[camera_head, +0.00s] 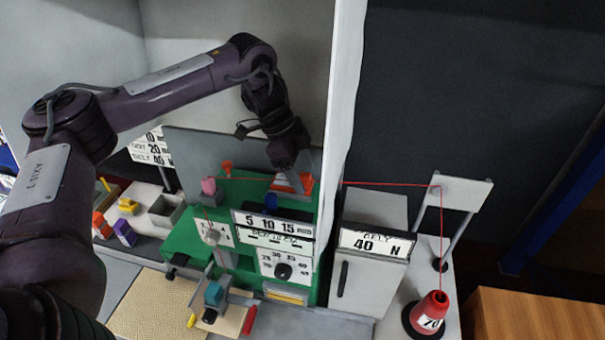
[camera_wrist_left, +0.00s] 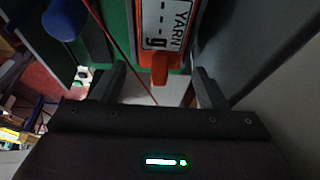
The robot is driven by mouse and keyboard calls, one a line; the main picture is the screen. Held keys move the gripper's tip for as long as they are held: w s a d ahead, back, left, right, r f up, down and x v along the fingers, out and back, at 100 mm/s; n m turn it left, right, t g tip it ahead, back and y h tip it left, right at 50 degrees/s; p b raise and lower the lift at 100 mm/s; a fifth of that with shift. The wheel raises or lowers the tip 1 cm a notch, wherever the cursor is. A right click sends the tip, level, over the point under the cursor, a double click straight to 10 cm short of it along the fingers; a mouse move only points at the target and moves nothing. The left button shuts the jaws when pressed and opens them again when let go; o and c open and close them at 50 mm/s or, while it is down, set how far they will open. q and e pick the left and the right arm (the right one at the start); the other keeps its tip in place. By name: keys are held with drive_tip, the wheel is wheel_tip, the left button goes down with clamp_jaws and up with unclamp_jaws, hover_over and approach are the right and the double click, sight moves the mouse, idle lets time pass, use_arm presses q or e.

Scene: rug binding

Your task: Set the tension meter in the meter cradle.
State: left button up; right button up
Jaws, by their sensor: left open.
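The orange tension meter with a white face reading "YARN" and "g" shows in the left wrist view (camera_wrist_left: 164,30), with its narrow orange end between the finger lines. In the head view it appears as an orange and white piece (camera_head: 284,182) at the back of the green machine, partly hidden by my gripper. My left gripper (camera_head: 291,168) is open just above it; its two dark fingers stand apart in the wrist view (camera_wrist_left: 159,75), with nothing clasped. I cannot tell which part is the meter cradle; a grey open box (camera_head: 166,211) sits left of the machine. My right gripper is not in view.
A red thread (camera_head: 380,184) runs right from the machine, past a tall white panel (camera_head: 344,100), to a grey stand (camera_head: 466,193) and down to a red cone weight (camera_head: 431,312). A grey "40 N" box (camera_head: 366,283) stands right. Small coloured blocks (camera_head: 124,231) lie left.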

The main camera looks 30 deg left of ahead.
use_arm(q)
drive_tip(key=v, duration=0.6)
drive_tip(key=shift+a+r+p, duration=0.15)
drive_tip(key=shift+r+p, duration=0.2)
drive_tip(key=shift+p, duration=0.05)
